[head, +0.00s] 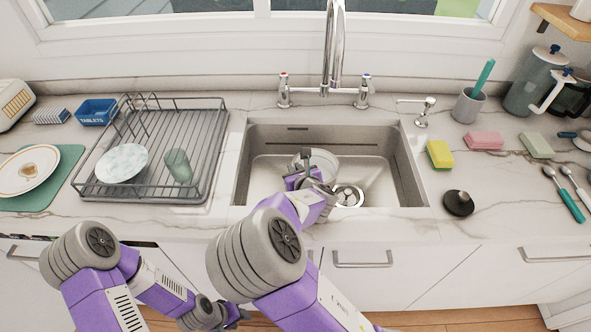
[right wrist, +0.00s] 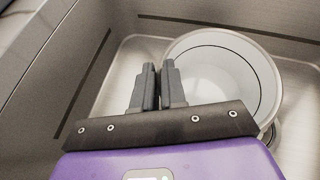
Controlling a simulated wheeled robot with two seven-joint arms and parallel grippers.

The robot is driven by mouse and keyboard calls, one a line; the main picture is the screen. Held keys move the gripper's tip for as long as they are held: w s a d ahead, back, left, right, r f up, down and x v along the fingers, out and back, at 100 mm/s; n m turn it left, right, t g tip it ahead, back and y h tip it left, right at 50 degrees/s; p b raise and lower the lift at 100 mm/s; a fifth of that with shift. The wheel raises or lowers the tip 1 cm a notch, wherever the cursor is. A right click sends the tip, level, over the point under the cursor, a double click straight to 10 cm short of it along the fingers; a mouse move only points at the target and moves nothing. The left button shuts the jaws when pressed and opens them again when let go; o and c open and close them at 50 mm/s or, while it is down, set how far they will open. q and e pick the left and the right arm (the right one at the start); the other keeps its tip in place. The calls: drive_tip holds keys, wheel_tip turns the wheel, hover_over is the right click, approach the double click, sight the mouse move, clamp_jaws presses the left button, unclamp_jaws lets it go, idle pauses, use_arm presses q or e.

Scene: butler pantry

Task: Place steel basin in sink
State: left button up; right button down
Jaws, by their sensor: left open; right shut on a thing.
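The steel basin (head: 326,165), round and pale with a thin rim, is inside the sink (head: 241,165), near the middle. In the right wrist view the basin (right wrist: 235,75) is upright and I see into its empty inside. My right gripper (head: 306,166) reaches down into the sink and is shut on the basin's near-left rim; its fingers also show in the right wrist view (right wrist: 158,85). Whether the basin's underside touches the sink floor is hidden. My left gripper (head: 236,316) is open and empty, low in front of the cabinets.
A tall faucet (head: 334,50) stands behind. A dish rack (head: 215,140) with a plate and glass is on the left. A yellow sponge (head: 440,154) and black stopper (head: 458,203) sit right of the sink.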

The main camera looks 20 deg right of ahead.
drive_tip(key=c, duration=1.2)
unclamp_jaws()
drive_tip(key=shift+o, duration=0.2)
drive_tip(key=shift+r, duration=0.1)
drive_tip(key=shift+r+p, duration=0.5)
drive_tip(key=b+v, duration=0.1)
drive_tip(key=v, duration=1.1)
